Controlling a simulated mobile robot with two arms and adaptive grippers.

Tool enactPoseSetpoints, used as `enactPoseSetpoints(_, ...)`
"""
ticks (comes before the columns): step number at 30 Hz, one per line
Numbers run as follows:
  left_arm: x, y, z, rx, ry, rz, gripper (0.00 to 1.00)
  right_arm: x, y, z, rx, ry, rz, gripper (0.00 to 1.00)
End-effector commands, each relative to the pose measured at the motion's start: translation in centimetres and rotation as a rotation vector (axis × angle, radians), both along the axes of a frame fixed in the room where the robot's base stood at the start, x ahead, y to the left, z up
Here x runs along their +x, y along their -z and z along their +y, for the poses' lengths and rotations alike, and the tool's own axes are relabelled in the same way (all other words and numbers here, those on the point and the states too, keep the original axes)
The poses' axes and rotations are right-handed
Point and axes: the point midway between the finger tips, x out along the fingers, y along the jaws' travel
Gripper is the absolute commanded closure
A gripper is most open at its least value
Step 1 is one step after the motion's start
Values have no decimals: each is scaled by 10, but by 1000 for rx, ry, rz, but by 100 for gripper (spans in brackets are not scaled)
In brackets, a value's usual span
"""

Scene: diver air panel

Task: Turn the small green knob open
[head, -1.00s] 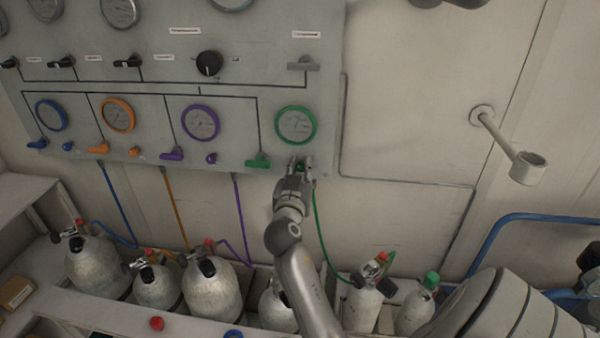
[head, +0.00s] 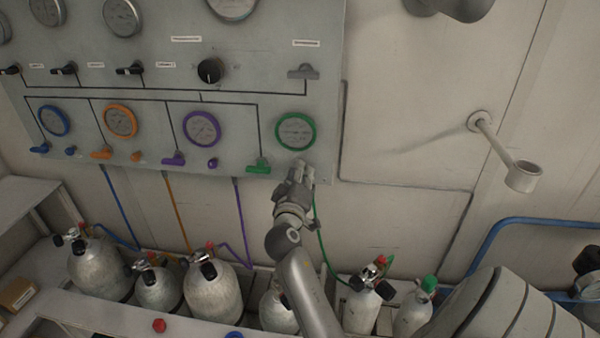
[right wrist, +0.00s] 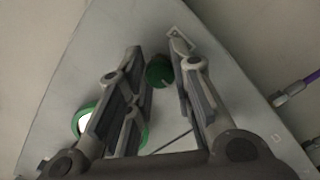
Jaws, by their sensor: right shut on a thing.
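The small green knob (right wrist: 159,70) shows in the right wrist view between the two fingertips of my right gripper (right wrist: 160,72). In the head view that gripper (head: 301,172) is at the panel's lower edge, just below the green-rimmed gauge (head: 296,131), and it hides the knob. The right gripper is shut on the small green knob. A larger green lever handle (head: 258,166) sits left of the gripper on the panel, apart from it. My left gripper is not in view.
The grey panel (head: 330,100) carries blue, orange and purple gauges with matching handles to the left. Several air cylinders (head: 211,292) stand below, with coloured hoses. A wall bracket with a cup (head: 524,176) sticks out on the right. Bare wall lies between.

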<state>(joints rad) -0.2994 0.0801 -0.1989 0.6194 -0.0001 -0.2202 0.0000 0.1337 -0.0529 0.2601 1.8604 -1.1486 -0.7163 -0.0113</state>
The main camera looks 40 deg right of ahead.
Motion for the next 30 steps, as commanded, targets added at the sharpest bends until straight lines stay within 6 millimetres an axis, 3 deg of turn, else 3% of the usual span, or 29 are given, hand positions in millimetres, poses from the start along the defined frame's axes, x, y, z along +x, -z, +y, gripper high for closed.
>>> enactPoseSetpoints(30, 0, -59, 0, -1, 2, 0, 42, 0, -5, 0, -603, 0, 748, 100)
